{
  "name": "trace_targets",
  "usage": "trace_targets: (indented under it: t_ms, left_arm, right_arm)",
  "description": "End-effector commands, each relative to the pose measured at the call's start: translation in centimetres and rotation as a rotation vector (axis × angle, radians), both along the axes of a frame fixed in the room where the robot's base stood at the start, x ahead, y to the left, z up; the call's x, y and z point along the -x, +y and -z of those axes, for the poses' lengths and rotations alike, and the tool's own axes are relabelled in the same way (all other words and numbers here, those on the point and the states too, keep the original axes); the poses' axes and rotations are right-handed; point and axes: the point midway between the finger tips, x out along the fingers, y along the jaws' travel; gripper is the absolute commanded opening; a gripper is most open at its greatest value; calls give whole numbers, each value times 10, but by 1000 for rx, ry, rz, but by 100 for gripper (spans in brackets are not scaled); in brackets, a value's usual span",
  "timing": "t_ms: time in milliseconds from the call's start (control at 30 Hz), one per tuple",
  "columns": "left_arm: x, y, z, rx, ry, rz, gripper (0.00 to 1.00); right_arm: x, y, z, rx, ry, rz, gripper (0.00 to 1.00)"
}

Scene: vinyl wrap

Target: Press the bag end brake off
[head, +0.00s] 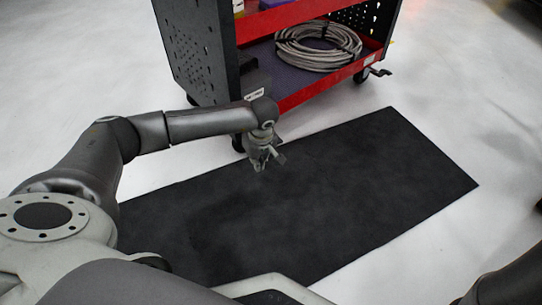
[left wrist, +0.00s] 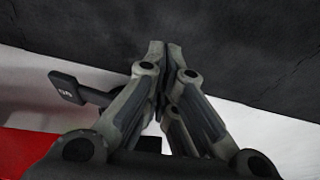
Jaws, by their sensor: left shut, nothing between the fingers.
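The tool cart (head: 203,50) has a dark perforated end panel and red shelf edges. A caster (head: 238,143) at its near corner is mostly hidden behind my left arm. My left gripper (head: 261,164) is shut and empty, pointing down beside this corner over the black mat. In the left wrist view the closed fingertips (left wrist: 166,48) are in front of the dark mat. A small black brake pedal (left wrist: 67,87) with pale lettering sticks out to the left of the fingers, and its stem runs behind them. I cannot tell whether they touch. My right gripper is out of view.
The black mat (head: 330,190) lies flat on the white floor in front of the cart. A coiled grey hose (head: 318,47) rests on the lower shelf. Another caster with a dark pedal (head: 380,72) stands at the cart's right corner. The mat is clear.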

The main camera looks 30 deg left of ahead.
Motion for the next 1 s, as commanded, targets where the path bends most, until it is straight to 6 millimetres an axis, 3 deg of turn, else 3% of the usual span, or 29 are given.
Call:
trace_targets:
  t_ms: [633,1000]
  left_arm:
    - [0,1,27,-1,0,0,0]
    - [0,0,28,-1,0,0,0]
  right_arm:
    - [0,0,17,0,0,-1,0]
    - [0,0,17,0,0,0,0]
